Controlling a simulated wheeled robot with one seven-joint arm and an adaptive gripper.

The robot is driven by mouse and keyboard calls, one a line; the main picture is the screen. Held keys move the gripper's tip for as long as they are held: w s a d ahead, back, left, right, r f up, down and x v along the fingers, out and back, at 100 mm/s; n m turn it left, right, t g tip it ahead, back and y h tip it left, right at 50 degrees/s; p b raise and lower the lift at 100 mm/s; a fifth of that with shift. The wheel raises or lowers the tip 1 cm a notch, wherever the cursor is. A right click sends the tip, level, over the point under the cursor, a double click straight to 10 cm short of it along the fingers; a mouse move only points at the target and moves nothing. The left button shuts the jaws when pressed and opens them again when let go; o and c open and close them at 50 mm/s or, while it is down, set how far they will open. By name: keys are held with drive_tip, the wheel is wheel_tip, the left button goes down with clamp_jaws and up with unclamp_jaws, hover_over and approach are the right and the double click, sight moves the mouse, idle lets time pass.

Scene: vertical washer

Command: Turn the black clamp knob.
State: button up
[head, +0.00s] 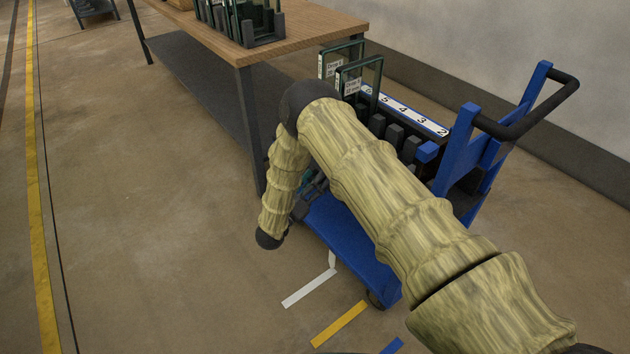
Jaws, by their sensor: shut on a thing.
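The black clamp knob cannot be made out; my arm covers the near middle of the cart. My arm comes in from the lower right, bends at a dark elbow and drops to a dark wrist joint. Small dark parts beside the wrist, at the left edge of the blue cart (345,240), appear to be my gripper (302,203). It is mostly hidden, and its fingertips do not show clearly. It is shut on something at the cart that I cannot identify. The cart carries a numbered rack (400,107) with dark slot blocks and framed glass panes (357,80).
A wooden-topped table (300,30) with dark legs stands behind the cart, close to my elbow; more panes stand on it. The cart's blue and black handle (530,110) rises at the right. White and yellow tape (338,324) marks the floor. Open floor lies left.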

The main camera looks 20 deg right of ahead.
drive_tip(key=o, duration=1)
drive_tip(key=v, duration=1.2)
drive_tip(key=shift+f, duration=0.1)
